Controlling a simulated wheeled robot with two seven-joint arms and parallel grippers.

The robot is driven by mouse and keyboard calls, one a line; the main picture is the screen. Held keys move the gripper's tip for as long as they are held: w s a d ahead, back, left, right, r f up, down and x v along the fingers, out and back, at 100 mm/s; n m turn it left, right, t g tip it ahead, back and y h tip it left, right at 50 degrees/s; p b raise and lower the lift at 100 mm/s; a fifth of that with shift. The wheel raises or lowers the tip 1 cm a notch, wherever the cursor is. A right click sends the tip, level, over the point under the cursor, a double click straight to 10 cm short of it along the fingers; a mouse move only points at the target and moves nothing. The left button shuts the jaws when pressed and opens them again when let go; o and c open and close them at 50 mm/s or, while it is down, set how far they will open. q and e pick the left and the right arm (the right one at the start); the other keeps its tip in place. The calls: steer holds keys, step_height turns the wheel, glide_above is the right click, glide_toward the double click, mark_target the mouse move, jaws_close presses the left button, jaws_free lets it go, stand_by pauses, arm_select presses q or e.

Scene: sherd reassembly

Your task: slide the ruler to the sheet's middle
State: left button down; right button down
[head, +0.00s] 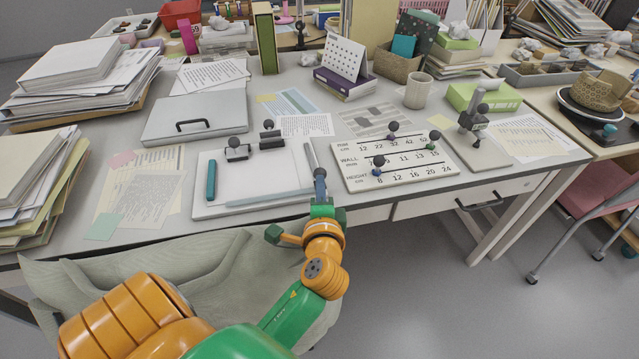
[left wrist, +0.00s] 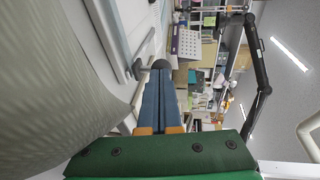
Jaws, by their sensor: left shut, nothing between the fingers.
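A white drawing board (head: 204,209) lies at the table's front with a white sheet (head: 258,176) on it. A narrow grey bar that looks like the ruler (head: 310,155) lies along the sheet's right side. My left gripper (head: 320,180) is shut and empty at the near end of this bar. In the left wrist view, the closed blue fingertips (left wrist: 160,72) are close to a dark round knob on a grey stem (left wrist: 148,73); I cannot tell whether they touch. The fingers partly hide the bar's near end. My right gripper is not in view.
A teal pen-like piece (head: 211,180) lies on the board's left side. Black-knobbed clips (head: 237,151) stand at its back edge. A number board with ball markers (head: 400,160) is close on the right. Printed papers (head: 142,190) lie to the left.

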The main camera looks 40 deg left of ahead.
arm_select(q)
steer(key=shift+s+d+r, duration=0.1)
steer(key=shift+d, duration=0.05)
steer(key=shift+a+r, duration=0.1)
steer(key=shift+a, duration=0.1)
steer(key=w+a+p, duration=0.1)
steer(key=w+a, duration=0.3)
steer(key=a, duration=0.1)
steer(key=shift+w+a+p, duration=0.1)
steer(key=shift+w+p, duration=0.25)
steer(key=shift+p, duration=0.05)
steer(key=shift+w+a, duration=0.25)
steer(key=shift+a, duration=0.05)
